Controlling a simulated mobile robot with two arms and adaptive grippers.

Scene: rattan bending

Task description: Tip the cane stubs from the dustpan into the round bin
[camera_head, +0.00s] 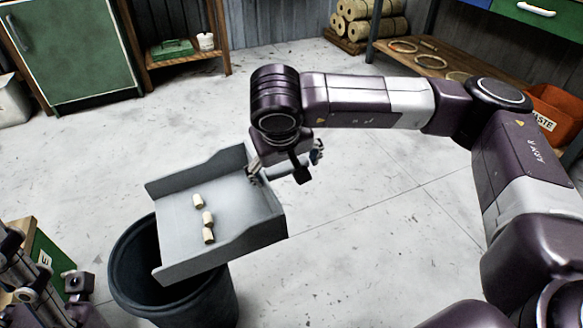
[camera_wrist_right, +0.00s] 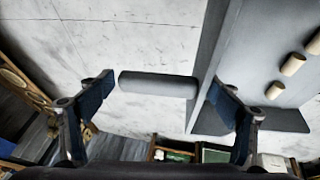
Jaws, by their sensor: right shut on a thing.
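The grey dustpan (camera_head: 245,205) is above the dark round bin (camera_head: 215,308), its left end over the opening and apparently tilted that way. Three pale cane stubs (camera_head: 208,218) lie on the pan floor; they also show in the right wrist view (camera_wrist_right: 293,64). My right gripper (camera_head: 287,165) is at the pan's far right side. In the right wrist view, the grey handle (camera_wrist_right: 158,85) lies between its two fingers, and it is shut on the dustpan. My left gripper (camera_head: 45,285) shows only partly at the lower left, and its jaws are unclear. The bin's inside is mostly hidden by the pan.
A green box (camera_head: 50,255) stands left of the bin. A green cabinet (camera_head: 75,50) and a low wooden shelf stand at the back left. Cane rolls (camera_head: 368,20), a wooden bench and an orange waste bin (camera_head: 555,108) are at the right. The middle floor is clear.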

